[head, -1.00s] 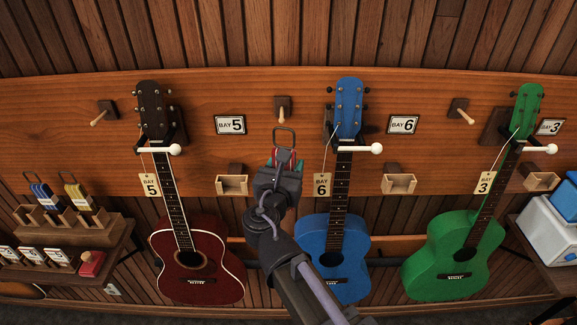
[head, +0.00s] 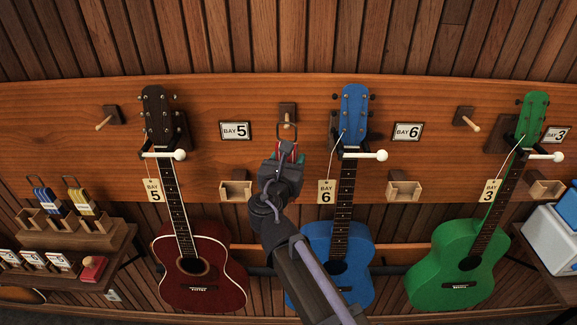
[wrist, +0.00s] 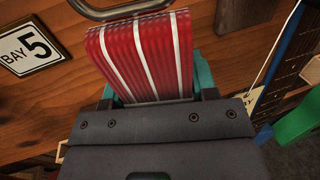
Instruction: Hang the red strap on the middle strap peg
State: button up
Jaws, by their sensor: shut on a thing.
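The red strap (wrist: 148,55) is a folded red bundle with white stripes in the wrist view. It also shows as a small red patch (head: 286,148) in the head view. My gripper (head: 286,158) is shut on its lower end, with teal fingers at both sides. The strap stands upright, with a dark metal loop (head: 287,129) at its top. The middle strap peg (head: 287,112) is on the board between the Bay 5 and Bay 6 signs. The loop is just below or in front of the peg; I cannot tell whether they touch.
The left peg (head: 106,121) and right peg (head: 468,122) are bare. A dark red guitar (head: 205,265), a blue guitar (head: 335,240) and a green guitar (head: 455,265) hang on the wall. A wooden rack (head: 75,235) at left holds a blue and a yellow strap.

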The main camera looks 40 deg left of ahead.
jog(key=w+a, duration=0.1)
jog(key=w+a+f+b, duration=0.1)
jog(key=w+a, duration=0.1)
jog(key=w, duration=0.1)
jog(key=shift+w+f, duration=0.1)
jog(key=shift+f, duration=0.15)
dwell(0.7)
jog(key=o, duration=1.1)
jog(key=shift+c, duration=0.2)
jog(key=v, duration=1.1)
